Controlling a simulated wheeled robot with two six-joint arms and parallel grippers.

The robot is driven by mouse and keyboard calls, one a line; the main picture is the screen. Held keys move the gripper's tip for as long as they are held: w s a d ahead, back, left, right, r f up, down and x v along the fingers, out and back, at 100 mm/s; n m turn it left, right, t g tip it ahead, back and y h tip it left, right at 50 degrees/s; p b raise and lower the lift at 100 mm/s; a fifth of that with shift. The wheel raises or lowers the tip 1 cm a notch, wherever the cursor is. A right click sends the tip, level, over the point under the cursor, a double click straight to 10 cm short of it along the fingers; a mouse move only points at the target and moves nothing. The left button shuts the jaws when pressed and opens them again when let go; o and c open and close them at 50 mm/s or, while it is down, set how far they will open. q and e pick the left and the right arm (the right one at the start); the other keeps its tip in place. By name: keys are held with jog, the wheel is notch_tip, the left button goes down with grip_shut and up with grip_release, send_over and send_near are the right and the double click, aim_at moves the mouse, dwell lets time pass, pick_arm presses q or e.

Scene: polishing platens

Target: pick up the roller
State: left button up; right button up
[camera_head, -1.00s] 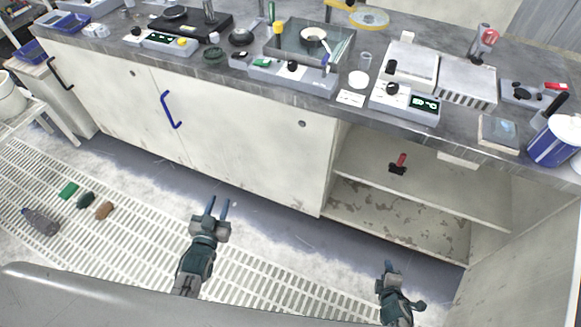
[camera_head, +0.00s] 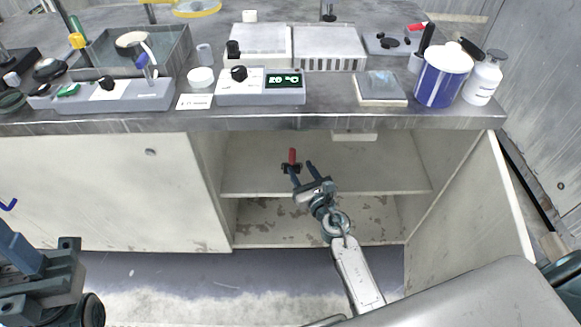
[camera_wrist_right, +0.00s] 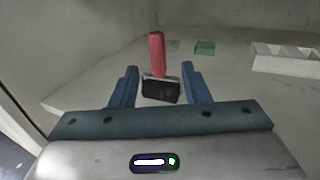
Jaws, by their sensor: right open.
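The roller has a red handle and a black head. It lies on the upper shelf inside the open cabinet, and in the head view its red handle (camera_head: 292,156) shows just beyond my right gripper (camera_head: 303,169). In the right wrist view the roller (camera_wrist_right: 158,88) is between and slightly beyond the blue fingers of my right gripper (camera_wrist_right: 158,85), with a gap on each side. The right gripper is open and empty.
The cabinet shelf (camera_head: 385,170) has a side wall at left and an open door (camera_head: 470,215) at right. The worktop edge (camera_head: 330,122) overhangs the opening. In the right wrist view a white compartment tray (camera_wrist_right: 285,60) and a small green block (camera_wrist_right: 205,48) lie farther back.

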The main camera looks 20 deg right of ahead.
aim_at(293, 158)
jog(key=w, duration=0.4)
jog(key=w+a, duration=0.1)
jog(key=w, duration=0.1)
jog(key=shift+w+r, duration=0.2)
jog(key=shift+w, duration=0.05)
jog(key=shift+c, duration=0.2)
grip_shut()
